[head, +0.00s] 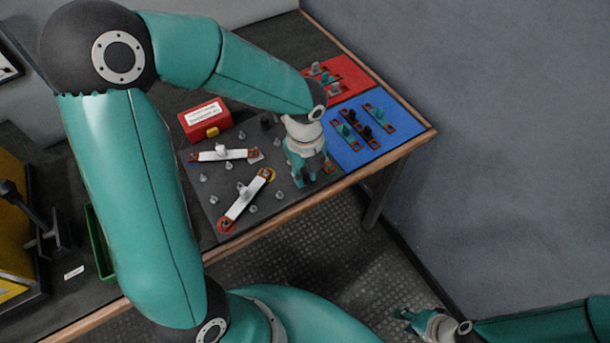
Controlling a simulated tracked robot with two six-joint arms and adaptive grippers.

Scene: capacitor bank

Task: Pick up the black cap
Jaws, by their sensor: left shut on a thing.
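My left gripper (303,179) points down over the right part of the dark panel (226,177) on the bench. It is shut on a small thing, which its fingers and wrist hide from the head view. I cannot tell whether the held thing is also a black cap. My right gripper (404,321) is low at the bottom right, over the floor and away from the bench. Its fingers are too small to read.
Two white bars (225,154) (243,201) with reddish ends lie on the panel among several grey studs. A red box (205,119) stands behind them. A blue mat (377,148) and a red mat (351,78) hold small parts. A green bin (98,243) is at left.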

